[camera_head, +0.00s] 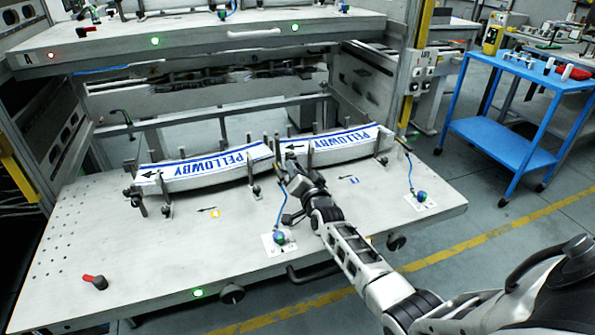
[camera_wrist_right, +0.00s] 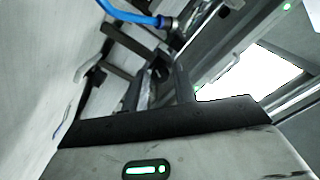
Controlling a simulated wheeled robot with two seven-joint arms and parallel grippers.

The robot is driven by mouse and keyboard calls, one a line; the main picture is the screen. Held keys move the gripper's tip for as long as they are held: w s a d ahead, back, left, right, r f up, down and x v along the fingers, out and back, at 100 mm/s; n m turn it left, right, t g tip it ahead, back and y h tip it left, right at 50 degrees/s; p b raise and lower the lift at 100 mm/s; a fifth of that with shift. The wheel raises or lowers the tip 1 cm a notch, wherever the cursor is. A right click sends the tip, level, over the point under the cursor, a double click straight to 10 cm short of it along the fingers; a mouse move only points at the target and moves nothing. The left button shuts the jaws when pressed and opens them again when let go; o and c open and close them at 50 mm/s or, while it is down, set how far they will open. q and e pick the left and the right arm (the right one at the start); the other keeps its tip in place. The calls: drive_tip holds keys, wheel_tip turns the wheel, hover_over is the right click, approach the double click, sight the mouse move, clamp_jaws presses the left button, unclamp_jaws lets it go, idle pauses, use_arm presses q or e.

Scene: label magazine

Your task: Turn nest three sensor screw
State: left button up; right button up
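My right gripper (camera_head: 289,172) reaches over the lower shelf to the gap between two label stacks. The left PELLOWBY stack (camera_head: 205,169) and the right PELLOWBY stack (camera_head: 338,146) lie between upright posts. A second blue-topped knob (camera_head: 421,196) has a cable to the right stack's end. In the right wrist view a blue cable (camera_wrist_right: 130,14) enters a metal fitting (camera_wrist_right: 166,22) beyond the dark fingers. The sensor screw and finger gap are not clear. My left gripper is out of view.
The lower shelf (camera_head: 120,250) is bare at front left, apart from a red-handled knob (camera_head: 95,282). An upper shelf (camera_head: 200,38) hangs above the back. A blue cart (camera_head: 500,140) stands at the right, beyond open floor.

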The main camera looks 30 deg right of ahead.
drive_tip(key=shift+o, duration=0.9)
drive_tip(key=shift+s, duration=0.25)
drive_tip(key=p+v, duration=0.1)
drive_tip(key=v, duration=1.4)
drive_tip(key=shift+s+a, duration=0.2)
drive_tip(key=shift+s, duration=0.05)
drive_tip(key=shift+a, duration=0.1)
